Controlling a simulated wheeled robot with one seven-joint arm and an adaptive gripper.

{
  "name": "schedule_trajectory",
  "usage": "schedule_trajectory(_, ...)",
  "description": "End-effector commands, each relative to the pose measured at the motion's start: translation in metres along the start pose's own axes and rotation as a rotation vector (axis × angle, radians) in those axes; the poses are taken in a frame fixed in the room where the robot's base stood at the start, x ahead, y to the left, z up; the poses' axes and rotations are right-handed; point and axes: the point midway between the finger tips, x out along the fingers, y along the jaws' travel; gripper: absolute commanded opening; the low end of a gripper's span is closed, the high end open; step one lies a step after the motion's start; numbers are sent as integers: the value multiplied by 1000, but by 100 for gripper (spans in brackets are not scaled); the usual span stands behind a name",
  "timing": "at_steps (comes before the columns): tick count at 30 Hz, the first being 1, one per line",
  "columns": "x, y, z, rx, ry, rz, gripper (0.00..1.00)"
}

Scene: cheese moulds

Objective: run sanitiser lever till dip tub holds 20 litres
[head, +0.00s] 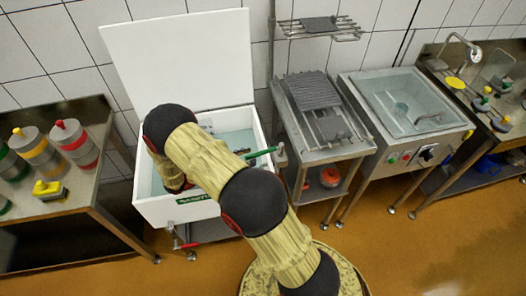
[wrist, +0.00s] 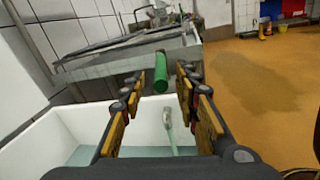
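The white dip tub (head: 160,212) stands against the wall with its lid (head: 180,60) raised. Clear liquid (head: 236,138) lies inside it; I cannot read its level. The green sanitiser lever (head: 259,153) sticks out at the tub's right side. In the wrist view the lever (wrist: 161,72) points toward me, ahead of and between my gripper's fingertips (wrist: 158,86), with gaps on both sides. My gripper is open and empty, above the tub. In the head view my arm hides the gripper's fingers and part of the tub. A pale spout-like piece (wrist: 169,118) shows inside the tub.
A draining rack (head: 314,92) stands close right of the tub, then a sink unit (head: 405,100) with buttons. A red-handled valve (head: 186,244) sits low on the tub. Orange floor is free in front.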

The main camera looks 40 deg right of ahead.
Motion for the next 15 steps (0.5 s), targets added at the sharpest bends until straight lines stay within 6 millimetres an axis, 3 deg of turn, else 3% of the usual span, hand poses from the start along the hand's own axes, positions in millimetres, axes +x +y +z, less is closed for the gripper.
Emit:
schedule_trajectory(9,48,-2,-1,0,1,-5,32)
schedule_trajectory(15,68,-1,-1,1,2,-4,32)
